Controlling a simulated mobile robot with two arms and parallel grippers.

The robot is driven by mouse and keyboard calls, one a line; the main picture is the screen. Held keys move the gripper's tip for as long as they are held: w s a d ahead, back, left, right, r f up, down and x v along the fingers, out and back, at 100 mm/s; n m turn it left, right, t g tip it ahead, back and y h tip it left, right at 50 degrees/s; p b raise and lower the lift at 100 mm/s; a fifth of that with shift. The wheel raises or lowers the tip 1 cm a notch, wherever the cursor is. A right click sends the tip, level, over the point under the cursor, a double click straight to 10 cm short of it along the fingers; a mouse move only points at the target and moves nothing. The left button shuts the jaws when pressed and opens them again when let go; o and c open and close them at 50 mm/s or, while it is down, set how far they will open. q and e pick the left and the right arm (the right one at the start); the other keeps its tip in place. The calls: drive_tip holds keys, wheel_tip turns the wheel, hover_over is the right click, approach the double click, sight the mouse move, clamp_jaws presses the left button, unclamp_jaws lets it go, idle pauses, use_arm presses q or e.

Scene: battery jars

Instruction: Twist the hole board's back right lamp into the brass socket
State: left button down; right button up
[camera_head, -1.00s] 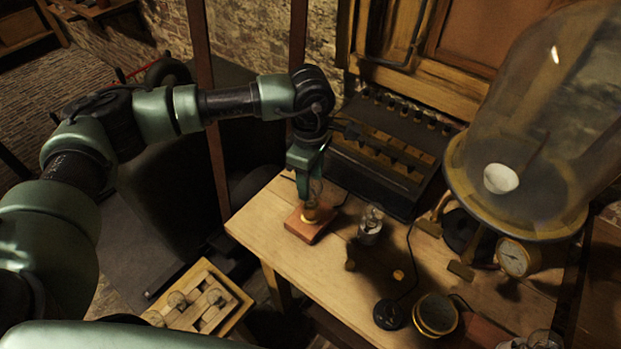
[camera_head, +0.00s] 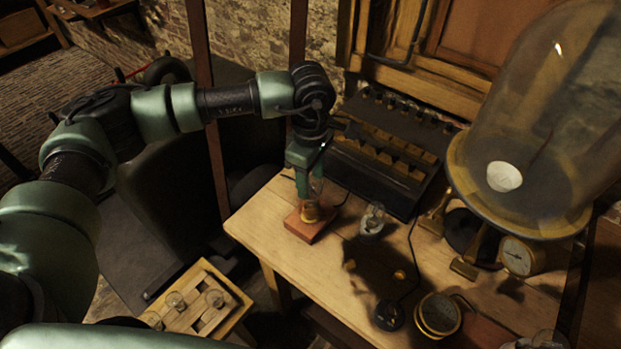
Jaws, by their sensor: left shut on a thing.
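My left gripper (camera_head: 310,189) points down over the brass socket (camera_head: 311,213) on its reddish wooden block (camera_head: 302,227), near the bench's left end. It is shut on a clear glass lamp (camera_head: 317,185), partly hidden by the fingers. The lamp is upright, right above the socket's mouth; I cannot tell how deep its base sits. The hole board (camera_head: 234,318), a pale wooden frame, is low at the bottom left with several glass lamps in it. My right gripper is not in view.
A small glass lamp (camera_head: 372,219) stands on the bench (camera_head: 335,258) right of the socket. A dark apparatus (camera_head: 378,170) stands behind. A large glass bell jar (camera_head: 545,120) and a dial gauge (camera_head: 517,257) are at right. A round brass-rimmed instrument (camera_head: 438,315) is at the front.

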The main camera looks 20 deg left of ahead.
use_arm(q)
drive_tip(key=shift+f+m+b, duration=0.15)
drive_tip(key=shift+m+b, duration=1.55)
drive_tip(key=shift+m, duration=0.6)
drive_tip(key=shift+m+b, duration=0.3)
drive_tip(key=shift+m, duration=0.3)
drive_tip(key=shift+m+b, duration=0.5)
drive_tip(key=shift+m, duration=0.1)
drive_tip(key=shift+m+b, duration=0.65)
drive_tip(key=shift+m, duration=0.35)
drive_tip(key=m+b, duration=0.1)
drive_tip(key=m, duration=0.1)
drive_tip(key=shift+m+b, duration=0.3)
drive_tip(key=shift+m, duration=0.4)
